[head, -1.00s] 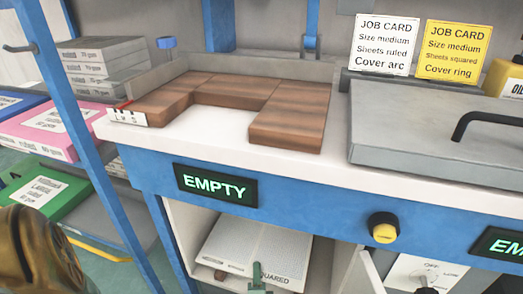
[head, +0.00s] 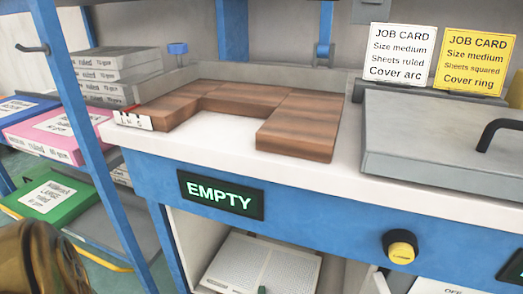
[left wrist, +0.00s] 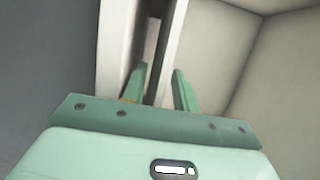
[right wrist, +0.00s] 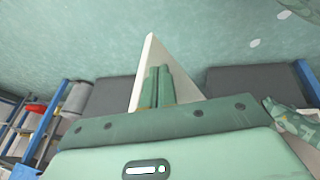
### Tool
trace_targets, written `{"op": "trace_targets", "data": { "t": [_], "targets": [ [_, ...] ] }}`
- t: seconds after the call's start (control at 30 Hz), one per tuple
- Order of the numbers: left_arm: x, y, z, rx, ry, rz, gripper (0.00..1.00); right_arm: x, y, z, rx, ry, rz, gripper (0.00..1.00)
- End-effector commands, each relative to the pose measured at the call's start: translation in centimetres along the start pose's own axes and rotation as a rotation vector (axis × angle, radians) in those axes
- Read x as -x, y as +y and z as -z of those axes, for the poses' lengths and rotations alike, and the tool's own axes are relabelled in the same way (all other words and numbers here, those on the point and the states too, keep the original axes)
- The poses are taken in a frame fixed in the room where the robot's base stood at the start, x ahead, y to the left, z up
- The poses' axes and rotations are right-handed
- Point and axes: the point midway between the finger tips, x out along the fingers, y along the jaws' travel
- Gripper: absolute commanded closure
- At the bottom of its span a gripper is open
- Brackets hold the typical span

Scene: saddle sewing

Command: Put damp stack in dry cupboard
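A white stack of sheets (head: 262,266) lies inside the open compartment under the counter, below the EMPTY display. Its lower part is cut off by the frame. A green fingertip, apparently of my left gripper, shows in front of it at the bottom edge of the head view. In the left wrist view my left gripper (left wrist: 158,88) has its fingers apart, with pale upright surfaces and a dark gap ahead of them; I cannot tell whether these are the stack. In the right wrist view my right gripper (right wrist: 158,87) has its fingers together, in front of a white panel (right wrist: 188,88).
On the counter stand a brown wooden block frame (head: 225,103), two job cards (head: 398,53) and a grey lidded box (head: 430,140). A yellow knob (head: 400,248) sticks out from the blue front. Shelves with coloured paper packs (head: 50,135) stand left, behind a blue post (head: 85,120).

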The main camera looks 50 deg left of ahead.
Motion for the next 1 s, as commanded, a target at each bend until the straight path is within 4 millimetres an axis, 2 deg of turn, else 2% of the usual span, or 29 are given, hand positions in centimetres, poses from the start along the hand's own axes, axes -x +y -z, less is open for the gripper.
{"op": "trace_targets", "data": {
  "t": [0.17, 0.27, 0.5, 0.63, 0.8, 1.0],
  "targets": [
    [0.4, -0.2, 0.0, 0.000, 0.001, -0.001, 0.71, 0.1, 0.0, 0.0, 0.000, 0.000, -0.001, 1.00],
    [2.3, -0.2, 0.0, 0.001, 0.001, -0.002, 0.71, 0.2, 0.1, -0.1, 0.005, -0.005, -0.003, 1.00],
    [8.1, -0.2, 0.0, 0.000, 0.001, -0.004, 0.71, -0.1, -0.1, -1.3, 0.023, -0.045, 0.000, 1.00],
    [10.5, -0.1, 0.0, 0.000, 0.000, -0.002, 0.71, -0.2, 0.0, -1.3, 0.026, -0.045, -0.002, 1.00],
    [11.9, -0.2, 0.0, -0.001, 0.000, 0.000, 0.71, -0.2, 0.2, -1.0, 0.026, -0.039, -0.006, 1.00],
    [12.1, 0.0, -0.6, -0.003, -0.016, -0.014, 0.71, -0.2, 0.3, -0.9, 0.025, -0.036, -0.008, 1.00]
  ]
}}
